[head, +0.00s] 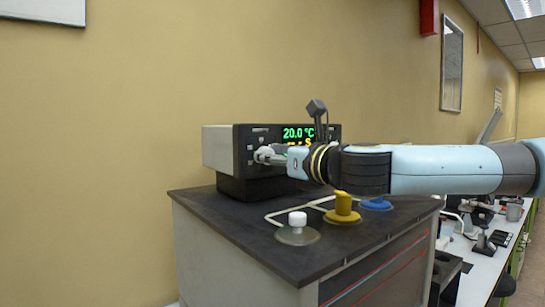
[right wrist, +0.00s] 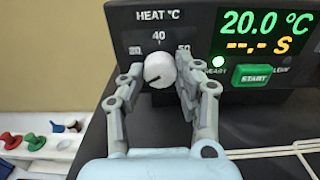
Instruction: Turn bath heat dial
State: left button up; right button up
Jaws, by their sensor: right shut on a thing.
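The bath unit (head: 217,150) is a box with a black front on a dark bench top, against the wall. Its white round heat dial (right wrist: 159,70) sits under the "HEAT °C" label in the right wrist view. A dark pointer line crosses the dial, slanting down to the left. Scale marks including 40 and 50 show around it. The display (right wrist: 262,32) reads 20.0 °C, with dashes and S below. My right gripper (right wrist: 160,78) is shut on the dial, one finger on each side; it also shows in the head view (head: 268,154). My left gripper is not in view.
A green START button (right wrist: 255,77) is right of the dial, with a lit green lamp above it. On the bench top (head: 245,228) stand white (head: 298,230), yellow (head: 343,208) and blue (head: 377,204) knobbed pieces, below my right arm.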

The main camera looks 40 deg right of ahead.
jog(key=shift+c, duration=0.7)
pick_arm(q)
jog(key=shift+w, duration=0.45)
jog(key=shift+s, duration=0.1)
pick_arm(e)
jog(key=shift+m, duration=0.4)
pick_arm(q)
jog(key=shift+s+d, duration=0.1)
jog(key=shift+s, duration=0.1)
pick_arm(e)
jog(key=m, duration=2.1)
jog(key=shift+m, duration=0.4)
